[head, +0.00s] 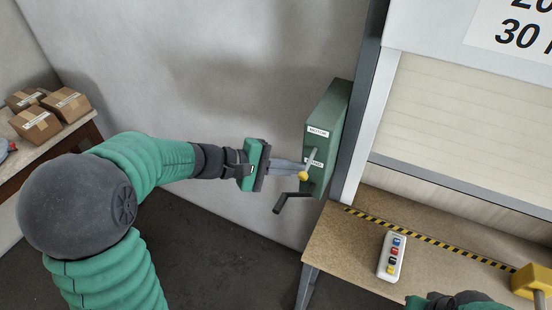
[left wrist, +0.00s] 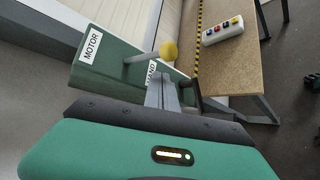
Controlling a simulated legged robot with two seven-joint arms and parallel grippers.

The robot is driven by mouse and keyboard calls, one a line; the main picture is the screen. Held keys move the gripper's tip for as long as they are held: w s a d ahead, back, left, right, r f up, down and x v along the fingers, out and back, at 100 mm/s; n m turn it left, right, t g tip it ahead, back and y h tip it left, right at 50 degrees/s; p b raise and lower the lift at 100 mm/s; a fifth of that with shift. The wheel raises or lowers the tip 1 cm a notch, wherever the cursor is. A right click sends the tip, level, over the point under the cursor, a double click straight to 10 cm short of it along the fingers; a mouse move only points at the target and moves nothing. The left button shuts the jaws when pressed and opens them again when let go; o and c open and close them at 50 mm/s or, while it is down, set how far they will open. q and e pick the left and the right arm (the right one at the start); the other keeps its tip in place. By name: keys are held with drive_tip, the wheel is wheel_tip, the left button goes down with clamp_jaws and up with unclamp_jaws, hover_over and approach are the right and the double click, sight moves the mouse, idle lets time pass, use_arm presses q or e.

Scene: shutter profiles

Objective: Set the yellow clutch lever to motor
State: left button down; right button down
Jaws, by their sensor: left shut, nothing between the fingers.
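The green clutch box (head: 328,130) is on the grey wall beside the shutter frame, with a MOTOR label (head: 317,131) above a HAND label. The yellow-knobbed lever (head: 303,175) sticks out from its face; its knob lies toward the HAND label from the pivot. In the left wrist view the yellow knob (left wrist: 168,50) stands just beyond my fingertips. My left gripper (head: 298,168) is shut and empty, its tips close by the lever near the HAND label; I cannot tell whether they touch it. A little of my right arm's end (head: 455,300) shows at the bottom edge.
A dark crank handle (head: 290,198) juts from the box just below the lever. A bench (head: 350,240) at right holds a push-button box (head: 391,256). A yellow object (head: 530,280) is at the right edge. Cartons (head: 36,123) sit on a far-left table.

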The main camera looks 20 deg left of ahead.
sight(308, 167)
use_arm(q)
drive_tip(key=r+n+g+p, duration=0.1)
drive_tip(key=r+p, duration=0.1)
drive_tip(key=p, duration=0.3)
drive_tip(key=s+r+n+g+p, duration=0.1)
drive_tip(key=r+g+p, duration=0.1)
drive_tip(key=p, duration=0.3)
drive_tip(key=s+r+g+y+p, duration=0.1)
drive_tip(key=r+p, duration=0.1)
drive_tip(key=p, duration=0.3)
drive_tip(key=shift+n+g+p, duration=0.35)
drive_tip(key=shift+n+g, duration=0.05)
drive_tip(key=shift+w+d+r+p, duration=0.1)
drive_tip(key=shift+r+p, duration=0.05)
drive_tip(key=shift+p, duration=0.45)
drive_tip(key=shift+r, duration=0.15)
